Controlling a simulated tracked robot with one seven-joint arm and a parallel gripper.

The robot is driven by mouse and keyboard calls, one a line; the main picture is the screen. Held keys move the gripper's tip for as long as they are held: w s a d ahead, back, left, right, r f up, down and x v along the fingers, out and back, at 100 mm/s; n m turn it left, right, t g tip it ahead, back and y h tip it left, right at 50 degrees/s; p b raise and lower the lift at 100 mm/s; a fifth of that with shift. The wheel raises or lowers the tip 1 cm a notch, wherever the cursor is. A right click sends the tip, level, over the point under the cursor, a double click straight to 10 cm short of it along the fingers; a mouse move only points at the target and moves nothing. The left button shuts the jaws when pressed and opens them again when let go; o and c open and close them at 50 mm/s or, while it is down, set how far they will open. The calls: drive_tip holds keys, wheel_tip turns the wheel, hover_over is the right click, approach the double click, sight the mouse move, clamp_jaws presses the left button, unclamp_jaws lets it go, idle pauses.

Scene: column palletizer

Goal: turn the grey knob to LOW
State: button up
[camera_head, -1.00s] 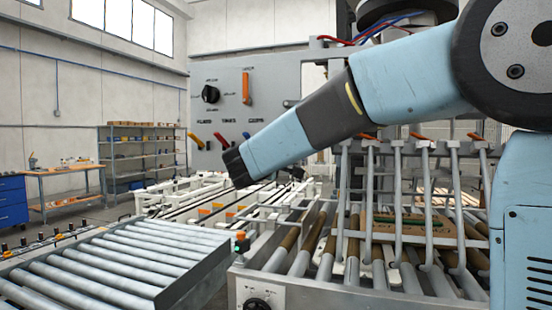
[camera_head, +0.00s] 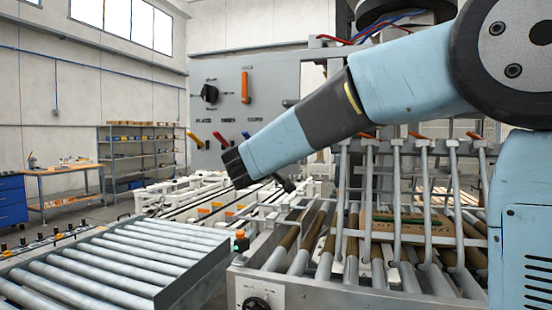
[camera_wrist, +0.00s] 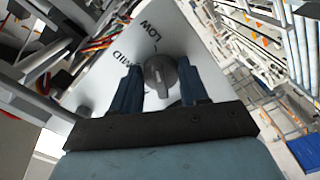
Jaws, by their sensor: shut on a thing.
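The grey knob (camera_wrist: 158,72) sits on a pale panel (camera_wrist: 185,38) in the wrist view. The word LOW is printed above it and MID to its left. My gripper (camera_wrist: 160,67) has one dark blue finger on each side of the knob and is shut on it. A raised ridge crosses the knob's face; I cannot tell which mark it points to. The lettering below the knob is hidden by my fingers and wrist.
A grey panel (camera_head: 226,120) left of my arm carries a black knob (camera_head: 209,93), an orange lever (camera_head: 245,87) and coloured levers. A roller conveyor (camera_head: 100,260) is at lower left. Another roller bed with upright bars (camera_head: 398,190) stands below my arm. Loose wires (camera_wrist: 100,42) run beside the knob's panel.

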drive_tip(key=shift+f, duration=0.2)
drive_tip(key=o, duration=1)
drive_tip(key=shift+r, duration=0.1)
drive_tip(key=v, duration=1.3)
drive_tip(key=shift+s+a, duration=0.1)
drive_tip(key=shift+s, duration=0.2)
